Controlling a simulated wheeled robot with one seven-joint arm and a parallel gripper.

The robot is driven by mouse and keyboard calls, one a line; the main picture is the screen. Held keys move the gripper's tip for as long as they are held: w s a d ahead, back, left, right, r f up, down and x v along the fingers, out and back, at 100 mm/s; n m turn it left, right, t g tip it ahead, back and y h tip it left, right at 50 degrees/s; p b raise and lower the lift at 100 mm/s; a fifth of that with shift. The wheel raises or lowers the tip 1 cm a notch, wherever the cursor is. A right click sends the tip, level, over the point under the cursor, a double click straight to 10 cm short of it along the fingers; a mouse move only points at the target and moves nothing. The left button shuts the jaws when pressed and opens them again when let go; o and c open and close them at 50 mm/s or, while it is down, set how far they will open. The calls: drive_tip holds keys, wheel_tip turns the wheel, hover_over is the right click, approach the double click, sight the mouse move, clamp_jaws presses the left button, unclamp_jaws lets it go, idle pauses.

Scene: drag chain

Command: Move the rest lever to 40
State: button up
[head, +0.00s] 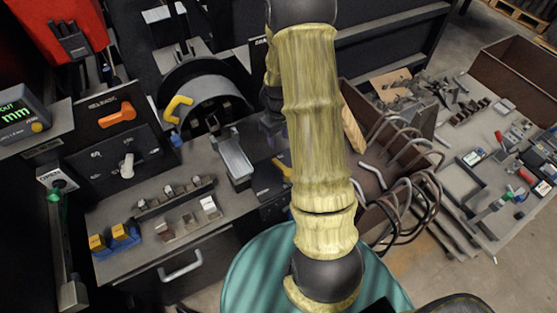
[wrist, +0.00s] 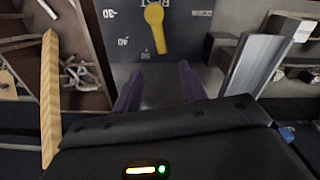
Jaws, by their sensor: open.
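The yellow rest lever (wrist: 154,28) is on a dark dial panel (wrist: 190,45) at the top middle of the wrist view. Its wide round end is at the top and its narrow end points down, just right of a mark that looks like 50. The 40 mark (wrist: 123,42) is left of that tip, with 30 farther up. My gripper (wrist: 159,82) is open and empty, its two purple fingers below the lever and apart from it. In the head view the yellow lever (head: 283,170) shows partly beside my arm, which hides my gripper.
A wooden strip (wrist: 49,95) stands at left in the wrist view, and a grey metal profile (wrist: 256,62) at right. In the head view, bent hooks (head: 405,150) are right of my arm, and a bench with an orange lever (head: 117,115) is left.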

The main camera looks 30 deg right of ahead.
sight(278, 163)
wheel_tip(278, 163, down, 14)
drive_tip(key=shift+r+p, duration=0.2)
drive_tip(key=shift+p, duration=0.45)
clamp_jaws()
